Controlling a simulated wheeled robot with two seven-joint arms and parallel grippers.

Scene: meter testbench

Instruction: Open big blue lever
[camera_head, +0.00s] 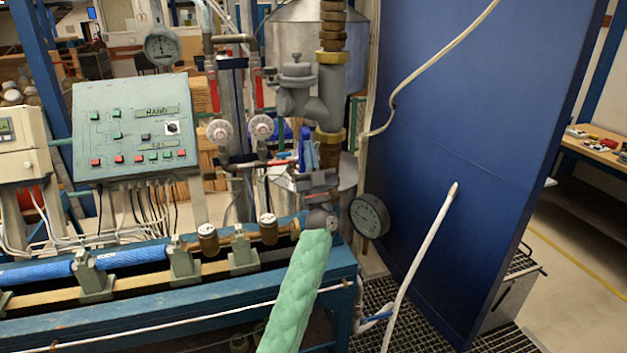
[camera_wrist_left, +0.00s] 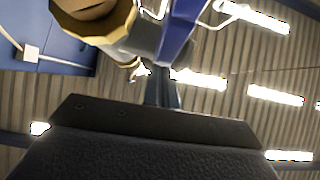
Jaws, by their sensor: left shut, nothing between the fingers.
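The big blue lever (camera_head: 308,148) hangs beside the grey vertical pipe, just above my left gripper in the head view. In the left wrist view the lever (camera_wrist_left: 182,35) runs down from the top, in front of a grey pipe part. My left gripper (camera_head: 318,180) is at the lever's lower end, partly lost against grey fittings. In the left wrist view its dark fingers (camera_wrist_left: 162,90) are together and empty, close to the lever. I cannot tell whether they touch it. My right gripper is not in view.
A brass fitting (camera_wrist_left: 95,20) is close to the left fingers. A round gauge (camera_head: 369,216) and a large blue panel (camera_head: 450,150) stand to the right. A control box (camera_head: 135,130) and the blue bench (camera_head: 200,300) with brass fittings are to the left.

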